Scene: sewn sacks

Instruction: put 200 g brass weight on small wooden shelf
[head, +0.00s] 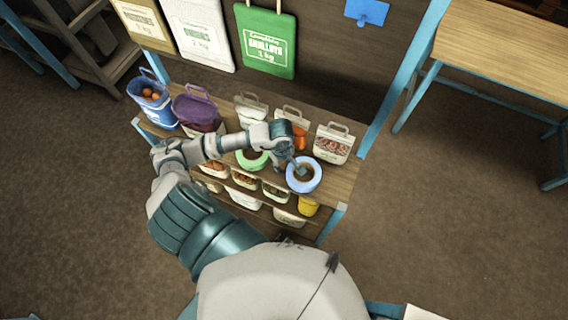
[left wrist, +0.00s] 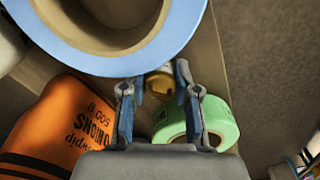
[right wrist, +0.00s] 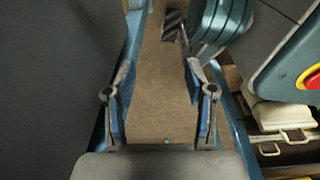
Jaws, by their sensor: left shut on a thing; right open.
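In the left wrist view my left gripper (left wrist: 157,92) is shut on the brass weight (left wrist: 160,84), a small golden piece between the fingertips. The blue rim (left wrist: 115,66) is just beyond the fingers there. The weight cannot be made out in the head view. My right gripper (right wrist: 160,95) is open and empty, above bare floor. Which board is meant as the small wooden shelf is unclear.
An orange onion sack (left wrist: 62,120) and a green ring (left wrist: 222,122) flank the left fingers. Small sacks (head: 333,143), a purple bag (head: 197,112) and a blue bag (head: 152,103) crowd the rack. A wooden table (head: 505,45) stands right, with open floor between.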

